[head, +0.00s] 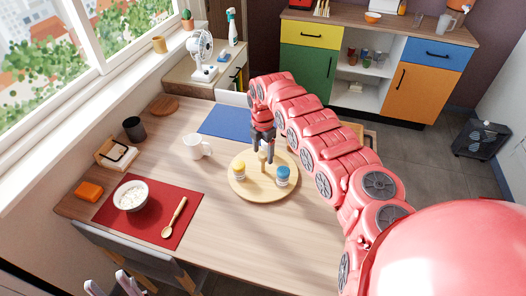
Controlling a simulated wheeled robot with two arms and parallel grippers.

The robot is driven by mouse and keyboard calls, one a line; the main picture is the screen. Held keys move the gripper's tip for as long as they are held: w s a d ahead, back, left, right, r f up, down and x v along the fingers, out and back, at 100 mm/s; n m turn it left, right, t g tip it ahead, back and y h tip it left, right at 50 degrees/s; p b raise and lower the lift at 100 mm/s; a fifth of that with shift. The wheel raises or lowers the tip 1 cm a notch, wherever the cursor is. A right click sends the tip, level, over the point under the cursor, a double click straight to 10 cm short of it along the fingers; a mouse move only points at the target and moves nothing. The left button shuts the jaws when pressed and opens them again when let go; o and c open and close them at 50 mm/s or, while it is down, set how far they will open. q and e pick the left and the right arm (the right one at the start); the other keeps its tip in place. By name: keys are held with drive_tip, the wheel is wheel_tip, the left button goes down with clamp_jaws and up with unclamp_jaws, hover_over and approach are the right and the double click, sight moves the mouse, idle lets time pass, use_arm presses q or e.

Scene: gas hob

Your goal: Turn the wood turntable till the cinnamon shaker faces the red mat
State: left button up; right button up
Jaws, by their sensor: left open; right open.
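The round wood turntable (262,194) sits on the table right of centre. A yellow-topped shaker (239,172) stands at its left and a blue-topped shaker (282,176) at its front right. A small wooden peg (262,164) rises near its middle. I cannot read any label, so I cannot tell which shaker is cinnamon. The red mat (150,222) lies at the front left of the table. My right gripper (263,155) is open and points down over the turntable's back part, close to the peg; contact is unclear. It hides part of the turntable. My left gripper is out of view.
A white mug (196,146) stands just left of the turntable. A blue mat (228,122) lies behind it. A bowl (131,195) and wooden spoon (174,218) are on the red mat. A dark cup (133,128) stands farther left. The table front is clear.

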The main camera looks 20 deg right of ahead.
drive_tip(key=shift+r, duration=0.1)
drive_tip(key=shift+r, duration=0.25)
wheel_tip(320, 180, up, 17)
drive_tip(key=b, duration=0.2)
drive_tip(key=shift+f+b, duration=0.15)
drive_tip(key=shift+b, duration=0.25)
